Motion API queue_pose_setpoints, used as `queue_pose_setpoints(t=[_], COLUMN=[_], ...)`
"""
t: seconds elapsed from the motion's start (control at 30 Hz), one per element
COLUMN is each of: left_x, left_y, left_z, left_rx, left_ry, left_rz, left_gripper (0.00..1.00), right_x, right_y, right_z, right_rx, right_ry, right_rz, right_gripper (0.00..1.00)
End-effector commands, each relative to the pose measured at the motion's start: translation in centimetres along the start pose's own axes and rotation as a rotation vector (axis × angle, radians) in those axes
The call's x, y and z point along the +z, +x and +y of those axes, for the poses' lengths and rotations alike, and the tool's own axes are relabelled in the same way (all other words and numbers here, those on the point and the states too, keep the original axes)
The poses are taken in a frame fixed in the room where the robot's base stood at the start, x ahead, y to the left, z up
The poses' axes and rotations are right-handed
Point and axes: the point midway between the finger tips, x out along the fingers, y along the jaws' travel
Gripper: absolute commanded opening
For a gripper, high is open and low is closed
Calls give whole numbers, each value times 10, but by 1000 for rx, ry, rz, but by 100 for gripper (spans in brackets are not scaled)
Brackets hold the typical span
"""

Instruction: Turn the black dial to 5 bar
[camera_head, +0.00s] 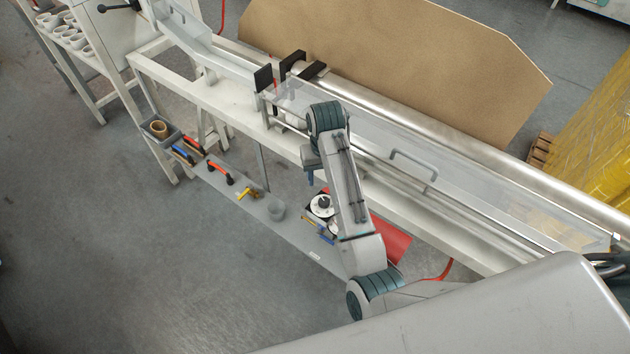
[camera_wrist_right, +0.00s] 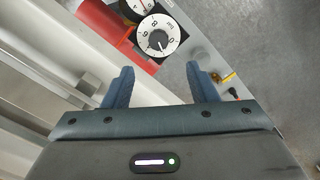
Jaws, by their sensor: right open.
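The dial (camera_head: 323,203) is a white numbered disc with a black centre, set on a dark box on the low grey shelf. In the right wrist view the dial (camera_wrist_right: 157,37) shows larger, just beyond and between my fingertips, with a dark knob in its middle. I cannot tell its exact setting. My right gripper (camera_wrist_right: 160,76) is open, with two blue fingers apart and nothing between them. In the head view the right gripper (camera_head: 311,178) points down above and slightly left of the dial, partly hidden by its own arm. My left gripper is not in view.
A red cylinder (camera_head: 391,238) lies beside the dial. The shelf also holds a grey cup (camera_head: 276,210), a yellow fitting (camera_head: 246,194) and red-handled tools (camera_head: 220,172). The white machine frame (camera_head: 215,108) with clear covers runs behind. Open grey floor lies in front.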

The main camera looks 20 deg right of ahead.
Motion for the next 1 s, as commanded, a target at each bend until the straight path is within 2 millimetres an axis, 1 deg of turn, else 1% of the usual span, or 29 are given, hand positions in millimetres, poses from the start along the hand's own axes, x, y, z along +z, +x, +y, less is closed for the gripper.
queue_pose_setpoints(t=[0.17, 0.4, 0.5, 0.6, 0.77, 1.0], left_x=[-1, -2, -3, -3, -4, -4], left_y=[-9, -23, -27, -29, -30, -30], left_z=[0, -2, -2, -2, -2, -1], left_rx=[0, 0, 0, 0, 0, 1], left_ry=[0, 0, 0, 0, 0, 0], left_rz=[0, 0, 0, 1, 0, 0], left_gripper=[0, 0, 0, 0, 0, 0], right_x=[2, 2, 2, 1, 1, 1], right_y=[24, 70, 86, 97, 106, 108], right_z=[1, 1, 1, 1, 1, 1], right_rx=[2, 2, 1, 1, 1, 1], right_ry=[0, -1, -1, 0, 1, 0], right_rz=[-8, -7, -6, -5, -3, -3], right_gripper=[52, 52, 52, 52, 52, 52])
